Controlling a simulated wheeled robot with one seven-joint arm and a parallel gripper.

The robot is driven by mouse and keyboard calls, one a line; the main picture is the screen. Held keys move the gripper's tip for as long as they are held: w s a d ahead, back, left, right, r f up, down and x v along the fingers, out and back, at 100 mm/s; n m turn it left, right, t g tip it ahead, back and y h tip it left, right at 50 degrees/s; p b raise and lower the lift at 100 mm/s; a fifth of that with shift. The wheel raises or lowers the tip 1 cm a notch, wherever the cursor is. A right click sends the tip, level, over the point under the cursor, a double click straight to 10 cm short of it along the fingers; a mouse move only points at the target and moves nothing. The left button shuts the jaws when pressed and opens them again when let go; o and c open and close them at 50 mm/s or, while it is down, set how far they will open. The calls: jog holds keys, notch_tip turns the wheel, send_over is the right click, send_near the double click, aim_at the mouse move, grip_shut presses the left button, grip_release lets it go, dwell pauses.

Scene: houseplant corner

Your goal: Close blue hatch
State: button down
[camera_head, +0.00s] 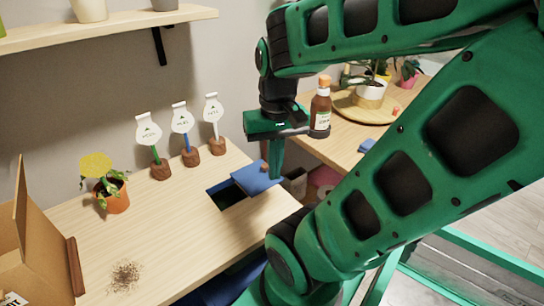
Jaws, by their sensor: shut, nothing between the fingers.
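The blue hatch (257,178) is a flat blue panel with a small brown knob on top, at the right end of the wooden table. It lies beside and partly over a dark rectangular opening (226,194), whose left part is uncovered. My gripper (277,176) points down at the hatch's right edge, with its green fingers shut and nothing held. I cannot tell whether the fingers touch the hatch.
A potted plant (113,195), three labelled markers on brown bases (190,157), spilled soil (125,277) and a cardboard box (38,240) are on the table (165,229). A brown bottle (320,110) stands behind my gripper. The table between plant and opening is clear.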

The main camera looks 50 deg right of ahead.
jog(key=w+d+m+y, duration=0.2)
jog(key=w+d+m, duration=0.65)
jog(key=d, duration=0.25)
jog(key=w+d+f+m+t+y, duration=0.1)
jog(key=w+d+f+m, duration=0.15)
jog(key=d+m, duration=0.7)
jog(key=w+a+f+n, duration=0.2)
jog(key=a+f, duration=0.1)
jog(key=f, duration=0.8)
jog(key=shift+a+n, duration=0.3)
jog(key=shift+a, duration=0.1)
